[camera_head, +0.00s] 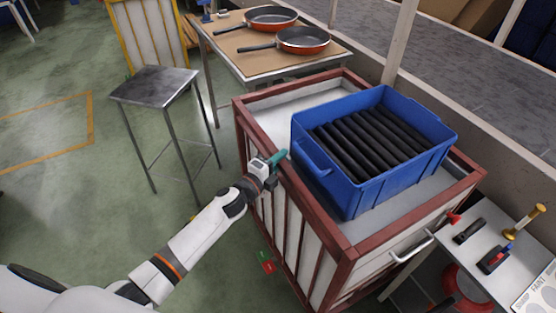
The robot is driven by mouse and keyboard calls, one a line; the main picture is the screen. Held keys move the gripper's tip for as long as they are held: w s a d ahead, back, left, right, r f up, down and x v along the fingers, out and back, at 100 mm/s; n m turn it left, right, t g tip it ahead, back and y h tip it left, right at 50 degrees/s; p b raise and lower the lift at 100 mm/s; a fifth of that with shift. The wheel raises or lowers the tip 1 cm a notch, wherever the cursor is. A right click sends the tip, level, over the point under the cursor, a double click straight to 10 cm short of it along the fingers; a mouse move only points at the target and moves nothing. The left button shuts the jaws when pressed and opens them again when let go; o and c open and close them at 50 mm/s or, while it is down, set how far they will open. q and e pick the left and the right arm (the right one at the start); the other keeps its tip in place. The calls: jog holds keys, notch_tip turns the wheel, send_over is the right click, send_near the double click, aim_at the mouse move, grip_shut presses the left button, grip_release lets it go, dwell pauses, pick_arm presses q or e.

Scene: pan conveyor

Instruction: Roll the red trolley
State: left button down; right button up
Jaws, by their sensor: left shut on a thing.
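The red trolley (316,215) stands at the centre right. It has a dark red frame, pale panels and a metal handle (411,247) on its near right side. A blue crate (345,186) with several black bars sits on its top. My left gripper (277,158) is at the trolley's left top rail and is shut on the rail. The green fingertips partly hide the grip. My right gripper is not in view.
A metal stool (155,85) stands left of the trolley. Behind it, a table (235,62) holds two red pans (302,39). A small bench (476,252) with tools is close at the right. A low wall borders the right side. Green floor (60,190) is clear at the left.

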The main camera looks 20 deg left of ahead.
pick_arm(q)
jog(key=shift+d, duration=0.1)
jog(key=c, duration=1.6)
grip_release()
jog(key=o, duration=0.4)
jog(key=shift+w+d, duration=0.1)
jog(key=shift+d, duration=0.05)
jog(key=shift+c, duration=0.2)
jog(key=shift+s+a, duration=0.3)
jog(key=shift+s, duration=0.15)
jog(key=v, duration=1.1)
